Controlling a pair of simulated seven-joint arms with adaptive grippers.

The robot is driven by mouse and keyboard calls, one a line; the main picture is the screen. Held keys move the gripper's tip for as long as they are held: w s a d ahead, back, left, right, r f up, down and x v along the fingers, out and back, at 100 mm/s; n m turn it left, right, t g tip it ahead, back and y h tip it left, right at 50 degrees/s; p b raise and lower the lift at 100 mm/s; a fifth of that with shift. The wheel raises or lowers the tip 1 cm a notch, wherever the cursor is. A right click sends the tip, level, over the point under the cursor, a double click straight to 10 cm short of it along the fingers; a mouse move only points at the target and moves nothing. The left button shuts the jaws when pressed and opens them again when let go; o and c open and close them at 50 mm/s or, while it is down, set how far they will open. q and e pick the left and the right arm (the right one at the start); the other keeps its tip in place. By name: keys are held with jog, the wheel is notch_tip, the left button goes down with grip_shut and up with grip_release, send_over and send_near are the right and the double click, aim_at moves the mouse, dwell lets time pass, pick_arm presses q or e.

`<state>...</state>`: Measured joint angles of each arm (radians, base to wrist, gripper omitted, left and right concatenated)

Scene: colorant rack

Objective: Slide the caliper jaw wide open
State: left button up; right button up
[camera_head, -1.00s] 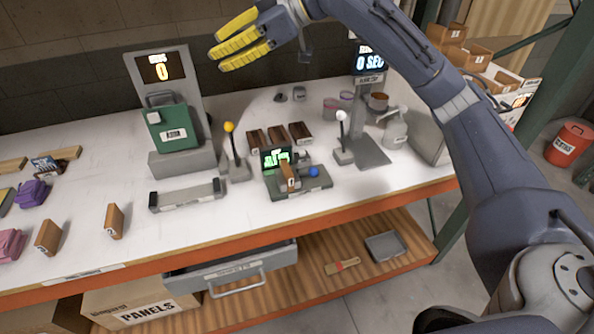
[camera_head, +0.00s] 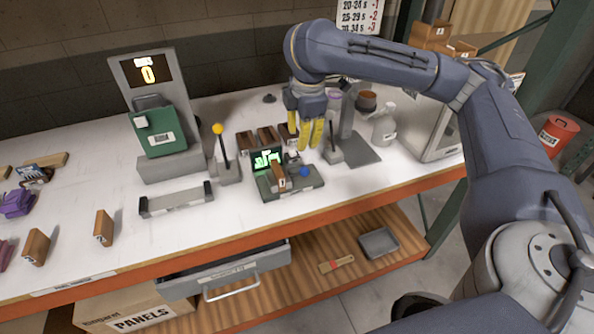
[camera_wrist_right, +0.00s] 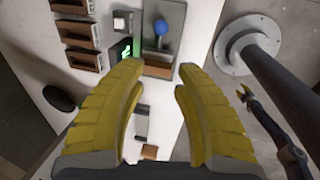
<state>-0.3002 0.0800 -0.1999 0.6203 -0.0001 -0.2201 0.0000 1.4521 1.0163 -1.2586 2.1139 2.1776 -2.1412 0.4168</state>
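My left gripper is out of view.
A lever with a yellow ball (camera_head: 218,129) stands left of the caliper. Brown blocks (camera_head: 267,135) lie behind it. Another lever (camera_head: 333,153) stands close right of my fingers. A green-fronted machine (camera_head: 160,132) is at left.

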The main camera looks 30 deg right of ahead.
aim_at(298, 173)
jog(key=w+f, duration=0.1)
jog(key=f, duration=0.4)
jog(key=w+f, duration=0.1)
jog(key=f, duration=0.4)
jog(key=w+f, duration=0.1)
jog(key=f, duration=0.4)
jog(key=shift+d, duration=0.25)
grip_shut()
